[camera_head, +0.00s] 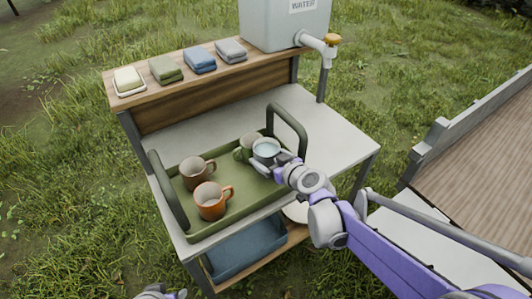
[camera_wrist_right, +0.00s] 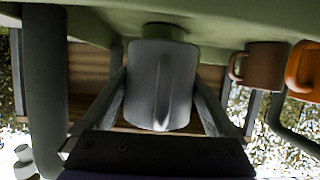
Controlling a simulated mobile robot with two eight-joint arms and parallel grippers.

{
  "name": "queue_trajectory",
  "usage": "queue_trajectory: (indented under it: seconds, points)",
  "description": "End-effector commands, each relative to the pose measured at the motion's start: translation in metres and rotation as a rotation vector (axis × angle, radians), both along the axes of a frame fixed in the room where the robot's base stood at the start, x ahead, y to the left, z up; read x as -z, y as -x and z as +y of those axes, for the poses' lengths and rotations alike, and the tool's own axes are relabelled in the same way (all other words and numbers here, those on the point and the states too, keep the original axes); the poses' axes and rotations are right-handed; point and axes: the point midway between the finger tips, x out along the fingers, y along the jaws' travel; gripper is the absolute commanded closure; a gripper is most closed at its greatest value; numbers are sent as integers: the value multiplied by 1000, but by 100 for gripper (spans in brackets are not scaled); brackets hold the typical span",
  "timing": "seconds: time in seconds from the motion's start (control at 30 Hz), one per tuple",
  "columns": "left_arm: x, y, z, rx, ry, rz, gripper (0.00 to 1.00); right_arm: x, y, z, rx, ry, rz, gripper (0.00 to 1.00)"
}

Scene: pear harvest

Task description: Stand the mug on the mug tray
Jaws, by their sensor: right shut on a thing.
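A grey-blue mug (camera_head: 266,152) is over the right part of the green mug tray (camera_head: 232,219). My right gripper (camera_head: 268,166) is shut on this mug, which also shows between the two fingers in the right wrist view (camera_wrist_right: 146,85), its handle towards the camera. The mug looks upright; I cannot tell whether its base touches the tray. A green mug (camera_head: 243,150) is close behind it, partly hidden. A brown mug (camera_head: 196,172) and an orange mug (camera_head: 211,202) stand on the tray's left part. My left gripper (camera_head: 162,293) is barely in view at the bottom edge.
The tray has tall dark handles (camera_head: 167,191) at both ends. It lies on a pale cart top (camera_head: 335,140). Folded cloths (camera_head: 200,60), a soap dish (camera_head: 129,82) and a water tank (camera_head: 280,25) are on the back shelf. A blue bin (camera_head: 245,250) is below.

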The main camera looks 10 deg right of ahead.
Motion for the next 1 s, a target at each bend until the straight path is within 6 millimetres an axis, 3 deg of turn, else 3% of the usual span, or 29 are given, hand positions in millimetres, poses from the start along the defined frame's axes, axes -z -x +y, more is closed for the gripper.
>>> queue_trajectory:
  seconds: [0.37, 0.8, 0.83, 1.0]
  points:
    - [11, 0, 0, 0, 0, 4, 50, 37, 0, 0, 0, 0, 0, 94]
    - [13, 0, 0, 0, 0, 4, 50, 42, 0, 0, 0, 0, 0, 94]
    - [13, 0, 0, 0, 0, 4, 50, 41, 0, 0, 0, 0, 0, 2]
    - [12, 0, 0, 0, 0, 4, 50, 41, 0, 0, 0, 0, 0, 0]
